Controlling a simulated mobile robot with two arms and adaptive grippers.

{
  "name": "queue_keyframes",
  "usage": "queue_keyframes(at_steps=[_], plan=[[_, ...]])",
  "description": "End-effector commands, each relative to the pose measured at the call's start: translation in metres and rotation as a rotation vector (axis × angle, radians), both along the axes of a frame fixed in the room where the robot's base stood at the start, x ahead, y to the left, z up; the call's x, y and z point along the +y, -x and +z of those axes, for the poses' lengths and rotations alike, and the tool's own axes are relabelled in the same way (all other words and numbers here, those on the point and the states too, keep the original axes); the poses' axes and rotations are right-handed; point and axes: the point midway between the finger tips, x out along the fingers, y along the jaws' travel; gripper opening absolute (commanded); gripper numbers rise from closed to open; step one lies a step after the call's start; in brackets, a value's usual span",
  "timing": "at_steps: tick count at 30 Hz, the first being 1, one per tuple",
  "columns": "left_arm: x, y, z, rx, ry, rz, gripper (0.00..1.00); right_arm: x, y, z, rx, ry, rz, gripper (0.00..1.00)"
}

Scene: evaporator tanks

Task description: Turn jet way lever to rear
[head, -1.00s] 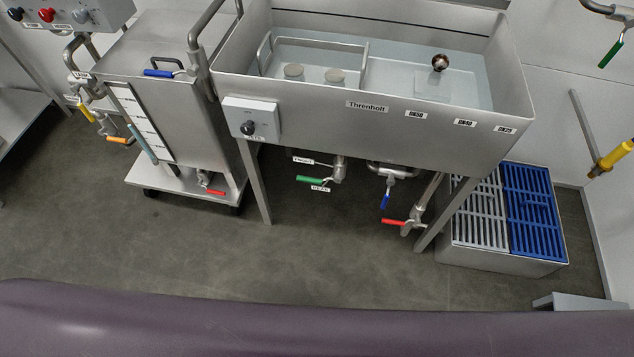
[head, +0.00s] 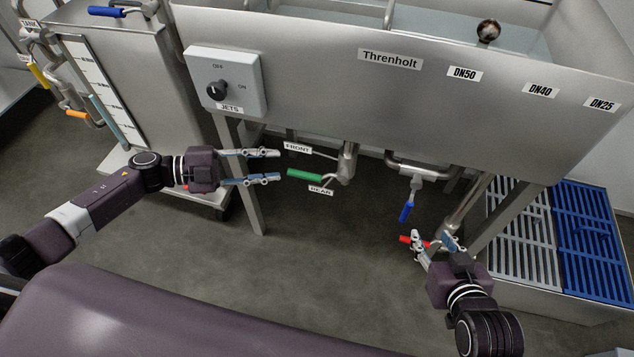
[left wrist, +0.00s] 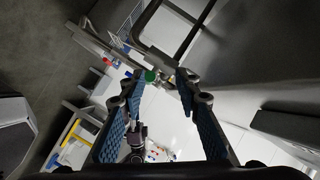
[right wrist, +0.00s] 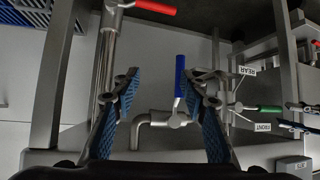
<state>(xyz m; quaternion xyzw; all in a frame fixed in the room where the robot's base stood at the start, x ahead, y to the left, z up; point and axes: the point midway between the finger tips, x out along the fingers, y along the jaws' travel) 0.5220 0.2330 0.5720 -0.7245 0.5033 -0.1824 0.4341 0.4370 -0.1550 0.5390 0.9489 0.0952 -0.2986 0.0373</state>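The jet way lever has a green handle (head: 305,175) below the tank's front, pointing left from its metal valve. It lies between the FRONT label (head: 297,148) above and the REAR label (head: 320,191) below. My left gripper (head: 266,167) is open and empty, its fingertips just left of the handle's free end. In the left wrist view the green tip (left wrist: 151,76) shows between the open fingers, beyond their tips. The right wrist view shows the green handle (right wrist: 268,108) side-on. My right gripper (head: 432,242) is open, near the red lever.
A blue lever (head: 407,212) hangs right of the green one; a red lever (head: 406,239) is beside my right gripper. A tank leg (head: 240,180) stands behind my left gripper. The JETS switch box (head: 226,82) is above. The floor below is clear.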

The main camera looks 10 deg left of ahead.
Motion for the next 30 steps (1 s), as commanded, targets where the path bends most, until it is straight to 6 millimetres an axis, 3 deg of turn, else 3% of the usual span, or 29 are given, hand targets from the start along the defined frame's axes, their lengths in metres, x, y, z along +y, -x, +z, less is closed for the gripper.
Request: queue_keyframes(at_steps=[3,8,21,30], plan=[[-0.004,0.018,-0.005,-0.021,-0.038,-0.105,0.30,0.000,0.002,0.017,-0.050,-0.010,0.001,0.40],[-0.009,0.028,-0.003,-0.028,-0.056,-0.161,0.30,0.000,0.003,0.033,-0.080,-0.017,0.001,0.40],[-0.067,0.010,-0.014,-0.028,-0.053,-0.162,0.30,0.011,-0.020,0.072,-0.268,-0.061,0.013,0.40],[-0.080,0.006,-0.017,-0.027,-0.054,-0.160,0.30,0.014,-0.025,0.084,-0.320,-0.074,0.017,0.40]])
